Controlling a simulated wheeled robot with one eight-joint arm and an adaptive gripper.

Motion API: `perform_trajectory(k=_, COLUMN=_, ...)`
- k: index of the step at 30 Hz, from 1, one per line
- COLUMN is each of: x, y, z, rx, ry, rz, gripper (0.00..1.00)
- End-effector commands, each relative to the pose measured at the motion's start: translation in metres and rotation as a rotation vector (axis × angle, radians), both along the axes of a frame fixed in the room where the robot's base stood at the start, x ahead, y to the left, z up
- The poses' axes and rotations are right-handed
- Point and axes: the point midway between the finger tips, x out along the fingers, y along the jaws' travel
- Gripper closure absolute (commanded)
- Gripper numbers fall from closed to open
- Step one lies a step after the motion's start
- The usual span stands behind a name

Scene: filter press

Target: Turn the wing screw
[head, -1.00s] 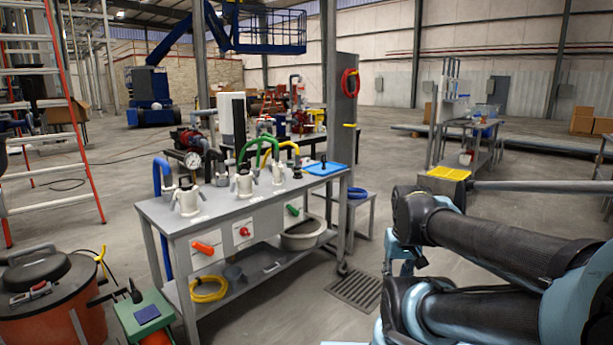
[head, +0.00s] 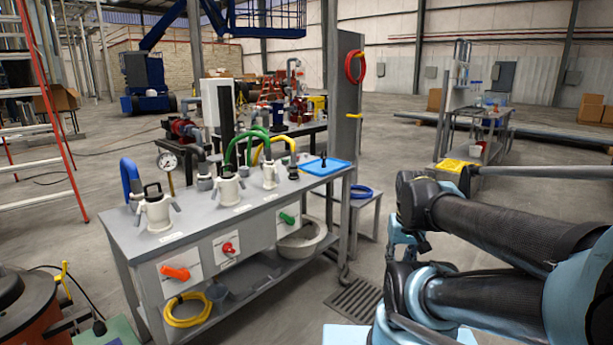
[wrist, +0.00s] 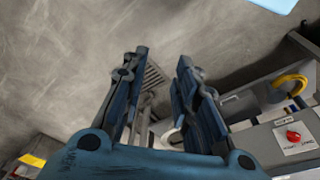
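A grey metal bench (head: 215,222) stands left of centre in the head view. On it are white filter housings with dark top fittings: a left one (head: 157,208), a middle one (head: 229,186) and a smaller right one (head: 270,175). I cannot tell for sure which fitting is the wing screw; these parts are too small. A small black knobbed piece (head: 323,160) stands on a blue tray (head: 328,168) at the bench's right end. My gripper (wrist: 161,54) is open and empty in the wrist view, over the floor and apart from the bench.
The bench front carries orange (head: 175,272), red (head: 228,249) and green (head: 287,218) handles. A yellow hose coil (head: 186,322) and a grey basin (head: 318,240) are on the lower shelf. A grey post (head: 344,120) rises behind the bench's right end. A floor grate (head: 355,297) lies right of it.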

Motion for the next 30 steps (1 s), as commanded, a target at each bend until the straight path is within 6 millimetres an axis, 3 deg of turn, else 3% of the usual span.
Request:
perform_trajectory(k=11, x=-0.002, y=0.005, z=0.009, rx=0.016, ry=-0.018, rz=0.033, gripper=0.72)
perform_trajectory(k=17, x=0.034, y=0.027, z=0.026, rx=0.079, ry=-0.055, rz=0.190, gripper=0.72)
perform_trajectory(k=30, x=0.144, y=0.089, z=0.068, rx=0.226, ry=-0.251, rz=0.619, gripper=0.72)
